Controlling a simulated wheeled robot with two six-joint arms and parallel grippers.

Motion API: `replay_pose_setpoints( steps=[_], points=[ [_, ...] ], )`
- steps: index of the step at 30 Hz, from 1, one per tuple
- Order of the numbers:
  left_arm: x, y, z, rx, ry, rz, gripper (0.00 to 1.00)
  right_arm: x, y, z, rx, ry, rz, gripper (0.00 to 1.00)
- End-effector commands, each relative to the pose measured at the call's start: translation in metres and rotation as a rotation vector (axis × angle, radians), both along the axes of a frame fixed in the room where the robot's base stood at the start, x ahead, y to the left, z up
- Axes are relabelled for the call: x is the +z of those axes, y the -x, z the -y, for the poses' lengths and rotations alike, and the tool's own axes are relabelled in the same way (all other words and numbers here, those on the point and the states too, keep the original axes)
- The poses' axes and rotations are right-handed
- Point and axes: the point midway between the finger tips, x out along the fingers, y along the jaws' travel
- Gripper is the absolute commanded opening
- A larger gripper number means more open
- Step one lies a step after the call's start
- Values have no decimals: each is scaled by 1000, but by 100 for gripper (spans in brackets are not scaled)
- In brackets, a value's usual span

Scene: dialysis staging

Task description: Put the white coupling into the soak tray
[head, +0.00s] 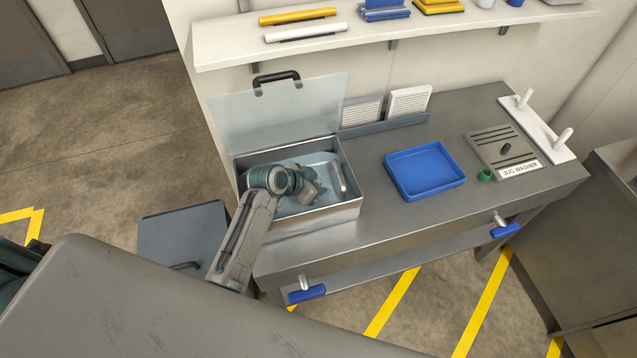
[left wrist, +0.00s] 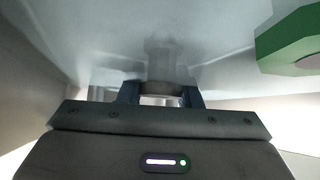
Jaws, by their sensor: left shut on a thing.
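My left gripper (head: 308,190) reaches down into an open metal box (head: 335,215) on the steel bench. In the left wrist view, the gripper (left wrist: 160,98) is shut on a pale, ring-like piece, the white coupling (left wrist: 160,88), over a shiny pale surface. The head view does not show the coupling clearly, as the gripper covers it. A green hexagonal piece (left wrist: 290,50) shows at the right of the wrist view. The box has a pale blue inside and a raised lid; I cannot tell for sure that it is the soak tray. My right gripper is not in view.
An empty blue tray (head: 425,171) lies right of the box. A small green ring (head: 485,175) sits beside the jug washer plate (head: 503,149). The raised lid (head: 285,112) stands behind my gripper, and a shelf (head: 390,35) hangs above.

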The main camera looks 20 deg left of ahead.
Motion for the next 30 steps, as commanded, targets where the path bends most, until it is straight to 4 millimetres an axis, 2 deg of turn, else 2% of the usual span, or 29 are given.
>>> replay_pose_setpoints(
  steps=[11, 12, 14, 15, 25, 30],
  points=[
    [-6, 0, 0, 0, 0, 0, 6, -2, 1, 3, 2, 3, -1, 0],
    [-4, 0, 0, 0, 0, 0, 39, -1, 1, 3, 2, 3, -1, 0],
    [-4, 0, 0, 0, 0, 0, 51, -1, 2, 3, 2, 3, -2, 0],
    [-4, 0, 0, 0, 0, 0, 53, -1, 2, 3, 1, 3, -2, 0],
    [0, 0, -1, 0, -1, 1, 53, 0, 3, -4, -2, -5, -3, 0],
    [13, 12, -11, 1, -4, 3, 53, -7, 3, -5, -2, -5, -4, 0]
  ],
)
